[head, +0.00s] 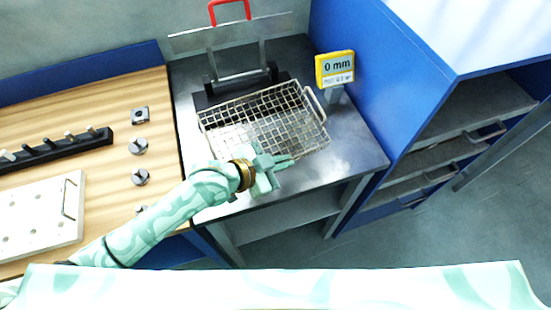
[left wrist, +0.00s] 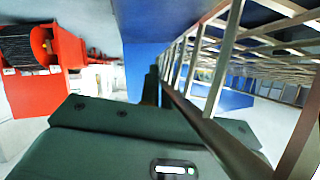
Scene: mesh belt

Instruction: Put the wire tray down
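The wire tray (head: 240,112) is a metal mesh basket with a loop handle on its right end. It is over the steel bench (head: 352,150), in front of a dark stand; I cannot tell whether its underside touches the steel. My left gripper (head: 279,165) is at the tray's near side and looks shut on its rim, though the fingertips are partly hidden. In the left wrist view the tray's mesh (left wrist: 232,40) fills the upper right, and its rim runs close beside the dark green gripper body. My right gripper is not in view.
A yellow display (head: 335,68) reading 0 mm stands behind the tray's right end. A frame with a red handle (head: 229,8) is behind it. A wooden worktop (head: 110,100) with a white block and dark parts is left. A blue cabinet (head: 385,70) is right. Bare steel shows right of the tray.

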